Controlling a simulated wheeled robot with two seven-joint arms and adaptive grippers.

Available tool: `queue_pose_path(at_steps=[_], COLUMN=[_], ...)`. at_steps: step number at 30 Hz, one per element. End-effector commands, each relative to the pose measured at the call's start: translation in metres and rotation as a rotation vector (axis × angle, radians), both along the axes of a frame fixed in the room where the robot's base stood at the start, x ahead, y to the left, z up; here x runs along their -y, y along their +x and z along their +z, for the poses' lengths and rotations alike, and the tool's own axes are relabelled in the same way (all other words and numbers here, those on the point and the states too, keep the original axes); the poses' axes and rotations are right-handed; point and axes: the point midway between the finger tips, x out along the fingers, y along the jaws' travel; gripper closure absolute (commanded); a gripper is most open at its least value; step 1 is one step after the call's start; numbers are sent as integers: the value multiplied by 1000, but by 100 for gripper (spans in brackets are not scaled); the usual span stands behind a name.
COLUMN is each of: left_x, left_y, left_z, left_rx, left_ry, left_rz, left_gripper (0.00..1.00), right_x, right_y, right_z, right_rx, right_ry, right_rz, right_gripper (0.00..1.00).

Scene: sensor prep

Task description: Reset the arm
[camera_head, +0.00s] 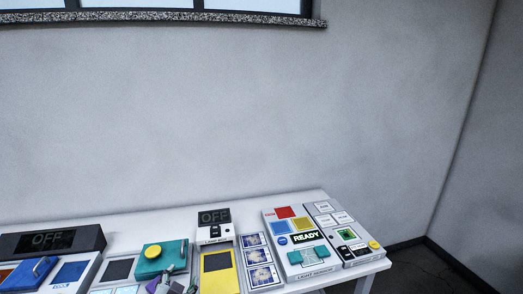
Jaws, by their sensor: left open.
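My left gripper (172,279) shows only in part at the bottom edge of the head view, just in front of a teal block with a yellow round knob (153,251). It is open. A purple part shows beside its fingers; I cannot tell whether it belongs to the gripper. Whether the fingers touch the teal block is not clear. The rest of the left arm is below the picture. My right gripper is not in view.
A white table (310,195) stands against a grey wall. It bears a light box (214,232) with a dark OFF display and yellow panel, picture cards (259,262), a light sensor box (302,247) reading READY, and another OFF display (53,240) at left. Open floor lies at right.

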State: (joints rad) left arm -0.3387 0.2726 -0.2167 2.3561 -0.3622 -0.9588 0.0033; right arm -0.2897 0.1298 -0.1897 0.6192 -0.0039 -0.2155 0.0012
Motion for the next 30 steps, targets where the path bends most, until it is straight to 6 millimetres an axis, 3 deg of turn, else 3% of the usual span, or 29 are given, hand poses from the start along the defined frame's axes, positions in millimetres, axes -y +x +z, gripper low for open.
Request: queue_pose_path(at_steps=[6,12,22,30], left_x=[-5,-1,7,14], left_y=[-51,-102,-156,-189], left_z=[-51,-86,-110,-120], left_rx=[-247,-463,-671,-791], left_ry=[-119,-211,-292,-336], left_rz=[80,133,168,180], left_gripper=[42,42,42,42], right_x=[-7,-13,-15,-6], right_y=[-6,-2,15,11], right_z=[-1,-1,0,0], right_rx=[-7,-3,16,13], right_ry=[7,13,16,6], right_rz=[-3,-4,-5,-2], right_gripper=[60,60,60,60])
